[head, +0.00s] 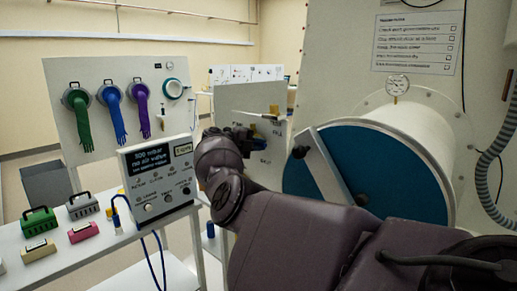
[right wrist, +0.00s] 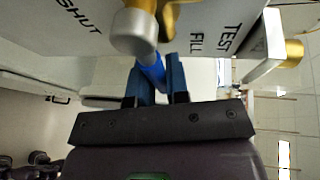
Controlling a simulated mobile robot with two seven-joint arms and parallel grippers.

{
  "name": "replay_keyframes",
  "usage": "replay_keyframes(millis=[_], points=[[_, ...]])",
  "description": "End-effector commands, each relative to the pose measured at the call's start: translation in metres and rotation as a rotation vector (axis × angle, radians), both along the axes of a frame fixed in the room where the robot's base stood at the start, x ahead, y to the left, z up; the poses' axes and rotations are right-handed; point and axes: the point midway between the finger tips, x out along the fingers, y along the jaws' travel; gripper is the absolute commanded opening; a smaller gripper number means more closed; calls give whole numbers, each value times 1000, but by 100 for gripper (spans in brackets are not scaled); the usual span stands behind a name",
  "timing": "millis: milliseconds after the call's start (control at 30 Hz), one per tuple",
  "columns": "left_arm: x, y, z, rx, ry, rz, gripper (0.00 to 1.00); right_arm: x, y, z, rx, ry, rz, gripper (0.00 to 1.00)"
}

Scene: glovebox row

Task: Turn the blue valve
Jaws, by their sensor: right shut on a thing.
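The blue valve's handle (right wrist: 151,70) shows in the right wrist view as a blue lever running down from a pale round hub. My right gripper (right wrist: 157,80) is shut on this lever, one dark blue finger on each side. The valve is on a grey panel (right wrist: 105,15), which bears the words SHUT, FILL and TEST. In the head view the same panel (head: 232,103) stands behind my right arm, with a brass fitting (head: 274,110) on it. My arm hides most of the grip there. My left gripper is not in view.
A large blue-faced round door (head: 345,152) stands right of the panel, with a gauge (head: 397,86) above. A control box (head: 158,180) with a display stands left of my arm, near small coloured cases (head: 39,222) on a white bench. Gloves (head: 110,112) hang behind.

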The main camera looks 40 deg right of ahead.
Motion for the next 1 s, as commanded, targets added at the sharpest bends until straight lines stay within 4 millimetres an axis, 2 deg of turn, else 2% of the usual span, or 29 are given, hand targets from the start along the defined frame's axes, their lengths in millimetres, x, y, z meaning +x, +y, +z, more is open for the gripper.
replay_keyframes(millis=[633, 667, 800, 1000], points=[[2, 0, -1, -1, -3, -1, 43, 0, 0, 3, -4, 52, 0, 0], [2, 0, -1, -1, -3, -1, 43, 0, 0, 3, -4, 52, 0, 20], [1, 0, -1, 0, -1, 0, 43, 0, 0, 3, -5, 49, 1, 40], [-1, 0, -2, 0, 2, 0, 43, 0, 0, 3, -4, 47, 0, 40]])
